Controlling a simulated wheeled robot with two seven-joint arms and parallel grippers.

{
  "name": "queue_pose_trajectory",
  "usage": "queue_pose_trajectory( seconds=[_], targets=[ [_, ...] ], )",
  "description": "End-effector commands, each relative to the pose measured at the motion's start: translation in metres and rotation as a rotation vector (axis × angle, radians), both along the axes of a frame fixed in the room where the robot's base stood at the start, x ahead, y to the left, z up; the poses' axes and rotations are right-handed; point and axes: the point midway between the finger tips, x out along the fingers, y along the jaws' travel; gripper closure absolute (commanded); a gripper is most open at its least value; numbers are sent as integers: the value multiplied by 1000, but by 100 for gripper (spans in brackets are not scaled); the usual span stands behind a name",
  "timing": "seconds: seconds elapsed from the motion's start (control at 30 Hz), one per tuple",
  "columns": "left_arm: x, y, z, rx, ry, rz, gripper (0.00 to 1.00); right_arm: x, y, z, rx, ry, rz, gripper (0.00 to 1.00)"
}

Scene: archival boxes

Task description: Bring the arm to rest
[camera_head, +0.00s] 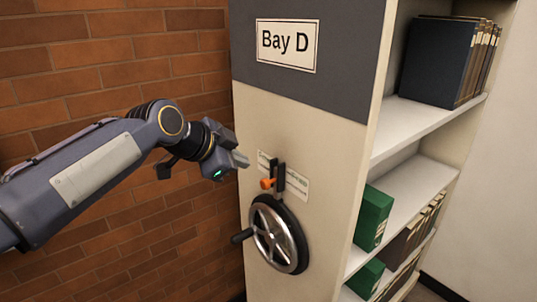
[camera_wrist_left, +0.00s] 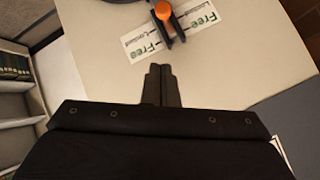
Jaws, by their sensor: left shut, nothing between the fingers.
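My left arm comes in from the left in the head view. Its gripper (camera_head: 241,160) is shut and empty, in front of the cream end panel of the Bay D shelf unit (camera_head: 330,150). In the left wrist view the two fingers (camera_wrist_left: 161,85) lie together with nothing between them. An orange-knobbed latch (camera_head: 268,183) sits on the panel just below and right of the fingertips, apart from them. It also shows in the wrist view (camera_wrist_left: 175,22), over a label reading "Free" and "Locked". My right gripper is not in view.
A handwheel (camera_head: 275,236) with a black rim and side handle sticks out below the latch. A brick wall (camera_head: 100,60) stands behind my arm. Open shelves at right hold dark binders (camera_head: 438,62) and green boxes (camera_head: 374,217). A "Bay D" sign (camera_head: 287,45) is above.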

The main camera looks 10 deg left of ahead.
Motion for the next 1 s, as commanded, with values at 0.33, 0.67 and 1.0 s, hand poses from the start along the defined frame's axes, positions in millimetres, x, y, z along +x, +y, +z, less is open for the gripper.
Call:
queue_pose_trajectory(
  seconds=[0.33, 0.67, 1.0],
  targets=[
    [-106, 22, -66, -245, 259, 305, 100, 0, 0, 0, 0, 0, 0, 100],
    [-250, 13, -190, -619, 627, 810, 100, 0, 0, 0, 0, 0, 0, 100],
    [-272, 7, -213, -682, 690, 901, 100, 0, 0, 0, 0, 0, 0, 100]
  ],
)
